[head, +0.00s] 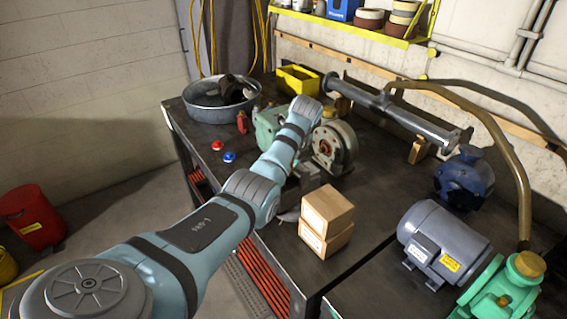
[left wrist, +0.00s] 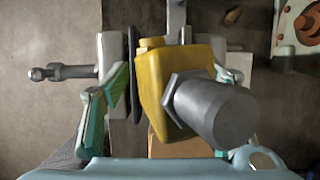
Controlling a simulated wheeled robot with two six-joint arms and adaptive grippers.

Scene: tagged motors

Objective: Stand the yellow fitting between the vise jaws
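The yellow fitting (left wrist: 152,85) with its grey cylinder (left wrist: 215,112) shows in the left wrist view, the cylinder pointing towards the camera. It sits between the vise's pale jaws (left wrist: 112,48), beside a dark jaw plate; whether it touches both jaws I cannot tell. The vise's screw handle (left wrist: 60,72) sticks out to the left. My left gripper (left wrist: 172,82) is open, its teal fingers on either side of the fitting, with a gap on the left; the right fingertip is partly hidden by the fitting. In the head view my left arm hides the fitting and most of the vise. My right gripper is out of view.
Cardboard boxes (head: 327,211) stand close to the right of my left arm on the dark bench. A round flanged part (head: 334,146) is beyond it.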

